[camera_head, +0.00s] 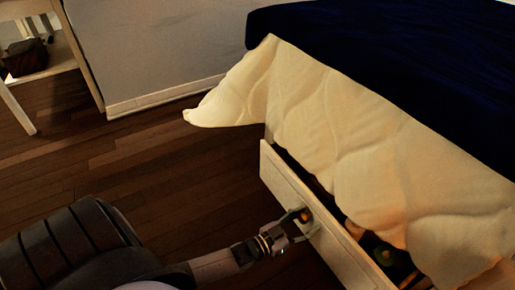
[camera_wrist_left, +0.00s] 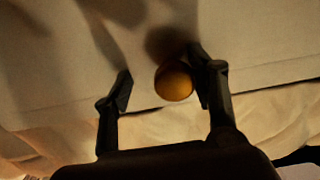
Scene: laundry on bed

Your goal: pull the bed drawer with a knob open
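The bed drawer (camera_head: 284,182) has a pale front and stands out from under the bed, with a dark gap and several objects visible behind its front. Its round orange-brown knob (camera_head: 306,215) is at my left gripper (camera_head: 303,221). In the left wrist view the knob (camera_wrist_left: 173,82) lies between the two black fingers of the left gripper (camera_wrist_left: 163,74). The fingers are apart: a gap shows on the left finger's side, and the knob is close to the right finger. I cannot tell whether it touches. My right gripper is not in view.
A cream quilt (camera_head: 335,140) hangs from the bed over part of the drawer's opening, under a dark blue cover (camera_head: 400,60). The wooden floor (camera_head: 150,170) in front of the drawer is clear. A wooden shelf (camera_head: 80,55) stands at the upper left by the wall.

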